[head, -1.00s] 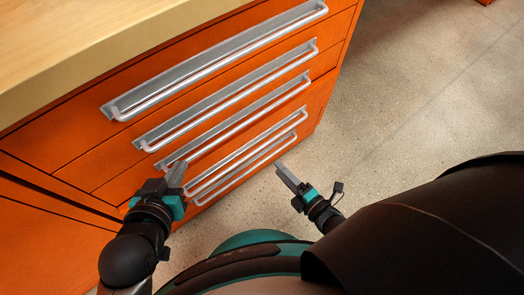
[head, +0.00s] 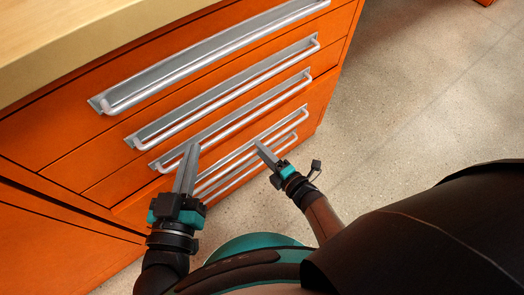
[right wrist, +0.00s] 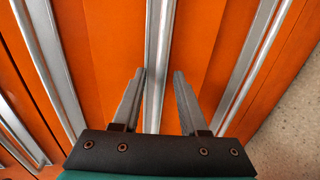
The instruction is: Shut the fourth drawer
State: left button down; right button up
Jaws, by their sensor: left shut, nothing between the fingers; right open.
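The fourth drawer (head: 140,208) is low in the orange cabinet and seems to stand slightly out from the front; how far is hard to tell. Its silver bar handle (head: 284,126) is partly hidden behind my grippers. My right gripper (head: 260,147) is open at the handle's middle-right part. In the right wrist view its fingers (right wrist: 158,75) lie on either side of a silver handle bar (right wrist: 156,40), apparently the fourth drawer's. My left gripper (head: 191,149) is shut and empty, its tips close to the drawer fronts near the handles' left end; contact cannot be told.
The first handle (head: 215,55), second handle (head: 230,88) and third handle (head: 235,117) are above. The fifth handle (head: 285,147) is below. A wooden worktop (head: 60,45) overhangs the top. Bare concrete floor (head: 410,90) is clear to the right.

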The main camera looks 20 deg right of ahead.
jog(key=shift+w+a, duration=0.15)
jog(key=shift+w, duration=0.1)
jog(key=shift+c, duration=0.4)
grip_shut()
dwell(1.0)
